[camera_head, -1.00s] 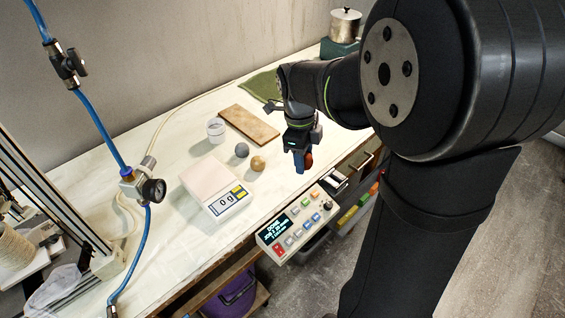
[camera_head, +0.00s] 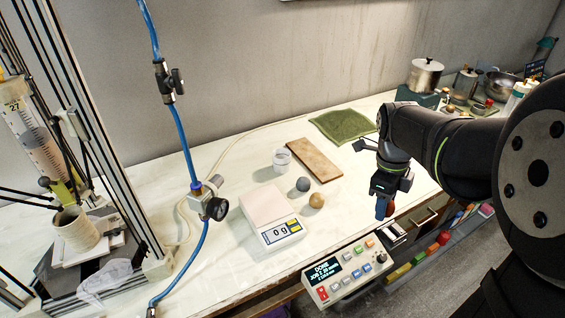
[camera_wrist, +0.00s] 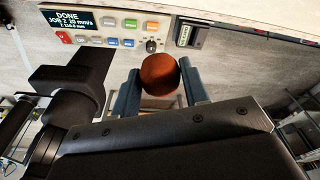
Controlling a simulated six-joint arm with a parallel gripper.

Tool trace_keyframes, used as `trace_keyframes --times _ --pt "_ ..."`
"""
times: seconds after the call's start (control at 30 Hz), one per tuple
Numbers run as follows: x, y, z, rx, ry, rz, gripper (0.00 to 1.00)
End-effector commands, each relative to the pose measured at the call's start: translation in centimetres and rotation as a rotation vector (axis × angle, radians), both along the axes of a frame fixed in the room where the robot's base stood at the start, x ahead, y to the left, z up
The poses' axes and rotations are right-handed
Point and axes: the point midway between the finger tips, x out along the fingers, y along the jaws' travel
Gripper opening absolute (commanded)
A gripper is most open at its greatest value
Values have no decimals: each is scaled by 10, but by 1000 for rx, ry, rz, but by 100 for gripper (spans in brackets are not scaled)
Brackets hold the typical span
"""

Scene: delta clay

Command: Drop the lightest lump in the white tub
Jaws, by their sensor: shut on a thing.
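My gripper (camera_head: 384,207) is shut on a reddish-brown lump (camera_wrist: 160,74), which sits between the blue fingers in the wrist view. In the head view the gripper hangs near the front edge of the table, right of the other lumps, and the held lump (camera_head: 391,209) is partly hidden. A grey lump (camera_head: 303,184) and a tan lump (camera_head: 317,201) rest on the table close together. The small white tub (camera_head: 282,158) stands behind and left of them. The scale (camera_head: 266,204) has an empty pan and reads 0 g.
A wooden board (camera_head: 314,160) lies right of the tub, with a green cloth (camera_head: 343,125) behind it. A control box (camera_head: 346,273) sits at the front edge. Pots (camera_head: 425,75) stand at the back right.

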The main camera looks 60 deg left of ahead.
Motion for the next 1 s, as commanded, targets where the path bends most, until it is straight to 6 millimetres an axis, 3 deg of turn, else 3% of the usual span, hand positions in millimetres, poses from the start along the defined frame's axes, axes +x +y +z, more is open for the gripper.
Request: trace_keyframes --times 0.37,0.47,0.57,0.67,1.0 --pt "0 1 0 0 -1 2 17" --pt "2 11 3 1 0 20 17" --pt "6 33 8 2 -2 66 17" --pt "9 68 16 2 -1 136 17" --pt "-3 202 41 1 -1 422 17"
